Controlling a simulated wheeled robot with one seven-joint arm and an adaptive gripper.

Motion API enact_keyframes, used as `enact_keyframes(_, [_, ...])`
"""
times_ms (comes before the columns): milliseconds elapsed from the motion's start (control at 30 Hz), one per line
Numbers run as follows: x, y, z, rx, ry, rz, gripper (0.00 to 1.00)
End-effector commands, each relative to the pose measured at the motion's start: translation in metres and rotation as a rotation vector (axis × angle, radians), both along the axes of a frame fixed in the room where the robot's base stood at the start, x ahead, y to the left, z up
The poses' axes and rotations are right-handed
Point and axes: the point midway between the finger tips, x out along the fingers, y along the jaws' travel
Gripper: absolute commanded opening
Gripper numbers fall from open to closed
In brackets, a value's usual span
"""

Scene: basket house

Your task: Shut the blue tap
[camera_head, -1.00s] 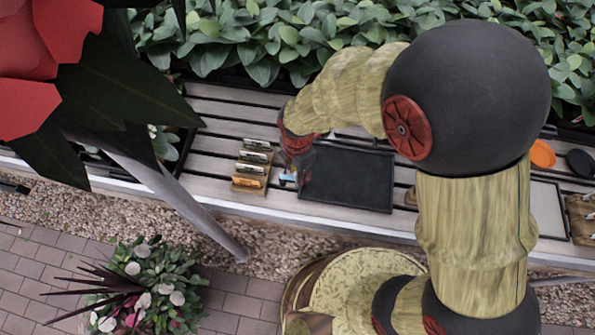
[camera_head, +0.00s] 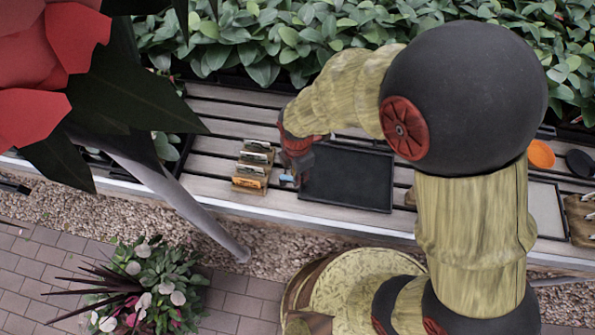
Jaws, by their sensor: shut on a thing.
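A small blue thing (camera_head: 287,178), which looks like the blue tap's handle, shows at the tip of my gripper (camera_head: 293,180), beside the left edge of the black tray. My gripper points down at the bench and is shut on this blue piece. The rest of the tap is too small and too hidden by the gripper to make out, so I cannot tell its turn.
An orange bowl (camera_head: 541,154) and a dark round thing (camera_head: 580,162) sit far right. A grey slanted post (camera_head: 190,205) stands in front at left.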

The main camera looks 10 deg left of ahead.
Motion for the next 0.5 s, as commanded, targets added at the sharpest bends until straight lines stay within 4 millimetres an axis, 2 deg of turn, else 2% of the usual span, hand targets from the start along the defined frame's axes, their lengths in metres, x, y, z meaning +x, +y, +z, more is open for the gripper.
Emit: enact_keyframes(500, [-0.02,0.007,0.002,0.0,0.001,-0.421,0.0])
